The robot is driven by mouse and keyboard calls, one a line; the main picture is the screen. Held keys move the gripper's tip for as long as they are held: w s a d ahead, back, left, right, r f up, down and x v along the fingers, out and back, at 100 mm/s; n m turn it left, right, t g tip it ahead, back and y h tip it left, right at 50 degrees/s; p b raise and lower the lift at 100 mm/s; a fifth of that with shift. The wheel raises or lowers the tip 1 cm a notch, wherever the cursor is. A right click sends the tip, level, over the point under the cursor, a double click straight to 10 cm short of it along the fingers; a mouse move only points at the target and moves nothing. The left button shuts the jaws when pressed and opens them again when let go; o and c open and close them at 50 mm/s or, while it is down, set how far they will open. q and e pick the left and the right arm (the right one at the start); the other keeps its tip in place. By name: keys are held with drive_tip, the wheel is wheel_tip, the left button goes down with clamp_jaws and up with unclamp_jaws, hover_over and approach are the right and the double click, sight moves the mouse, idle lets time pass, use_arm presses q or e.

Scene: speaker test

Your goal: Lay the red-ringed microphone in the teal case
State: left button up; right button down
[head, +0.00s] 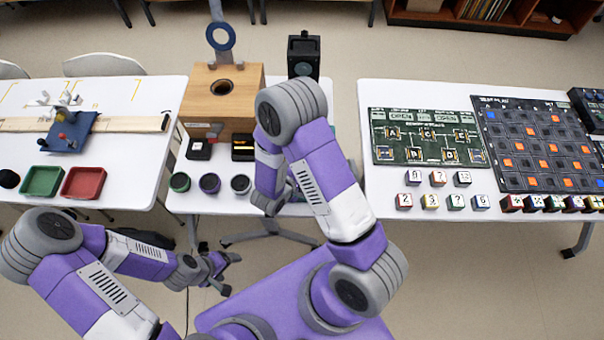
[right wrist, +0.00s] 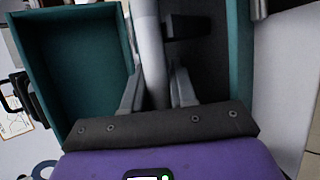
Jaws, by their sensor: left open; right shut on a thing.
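The teal case (right wrist: 240,60) lies open below my right gripper in the right wrist view. It has an empty teal hollow at left and a dark interior at right. My right gripper (right wrist: 157,78) is shut on a smooth grey rod (right wrist: 150,35), which looks like the microphone's body, over the case's dark side. No red ring shows, and I cannot tell whether the rod touches the case. In the head view my right arm hides nearly all of the case and the right gripper. My left gripper (head: 231,274) is open and empty, in front of the tables.
A wooden box (head: 200,95) with a hole and a black speaker (head: 304,50) stand at the middle table's back. Several dark round pieces with coloured rings (head: 210,183) stand at its front left. A gap separates it from the right table (head: 400,195).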

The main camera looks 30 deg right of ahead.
drive_tip(key=shift+f, duration=0.15)
idle(0.5)
drive_tip(key=c, duration=0.9)
unclamp_jaws()
drive_tip(key=shift+o, duration=0.4)
drive_tip(key=shift+s+a+f, duration=0.1)
drive_tip(key=shift+s, duration=0.05)
drive_tip(key=p+v, duration=0.2)
drive_tip(key=v, duration=0.5)
drive_tip(key=shift+a+r, duration=0.15)
drive_tip(key=shift+r, duration=0.2)
